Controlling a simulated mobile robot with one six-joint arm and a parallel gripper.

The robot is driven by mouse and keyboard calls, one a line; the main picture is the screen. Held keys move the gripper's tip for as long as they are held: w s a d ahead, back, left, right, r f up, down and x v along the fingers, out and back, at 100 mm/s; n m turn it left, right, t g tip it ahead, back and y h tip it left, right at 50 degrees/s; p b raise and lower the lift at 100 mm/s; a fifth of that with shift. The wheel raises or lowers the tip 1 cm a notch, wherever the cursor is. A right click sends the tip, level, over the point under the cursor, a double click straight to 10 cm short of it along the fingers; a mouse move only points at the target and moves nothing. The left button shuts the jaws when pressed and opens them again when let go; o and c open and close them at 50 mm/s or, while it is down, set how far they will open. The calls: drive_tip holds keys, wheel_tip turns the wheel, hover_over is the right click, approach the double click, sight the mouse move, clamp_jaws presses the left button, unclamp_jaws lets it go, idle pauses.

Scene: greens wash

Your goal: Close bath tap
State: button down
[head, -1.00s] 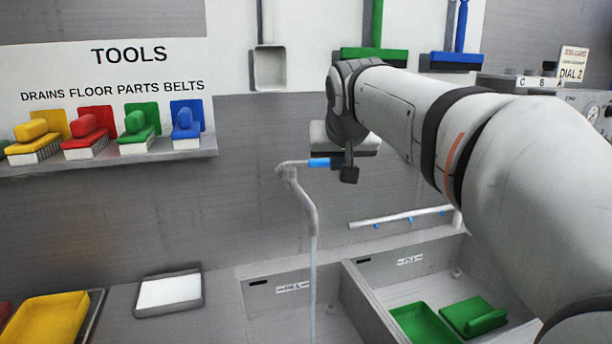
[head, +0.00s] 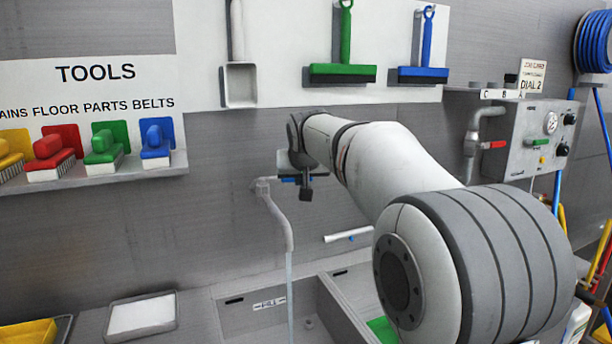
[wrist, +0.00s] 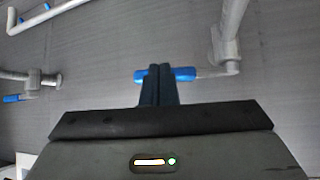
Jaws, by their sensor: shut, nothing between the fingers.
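The tap (head: 277,208) is a grey wall pipe with a bent spout, and a thin pale stream runs down from it into the left basin (head: 250,313). Its blue lever (head: 288,180) points sideways, to the right in the head view. My gripper (head: 306,194) is at the lever, partly hiding it. In the wrist view, my shut fingers (wrist: 160,72) overlap the blue lever (wrist: 183,74), which shows on both sides of them. The fingers hold nothing. I cannot tell if they touch the lever. The tap's pipe (wrist: 229,40) is at the right there.
A second pipe with a blue lever (wrist: 12,98) is at the wrist view's left. A white bar (head: 347,235) is on the wall right of the tap. Brushes stand on a shelf (head: 100,178) at left. A white tray (head: 142,314) lies on the counter.

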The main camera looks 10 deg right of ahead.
drive_tip(key=shift+w, duration=0.4)
drive_tip(key=shift+w+d+r+p, duration=0.1)
drive_tip(key=shift+w+d+p, duration=0.2)
drive_tip(key=shift+w, duration=0.35)
drive_tip(key=shift+w+d+p, duration=0.2)
drive_tip(key=shift+w+p, duration=0.1)
drive_tip(key=shift+w, duration=0.3)
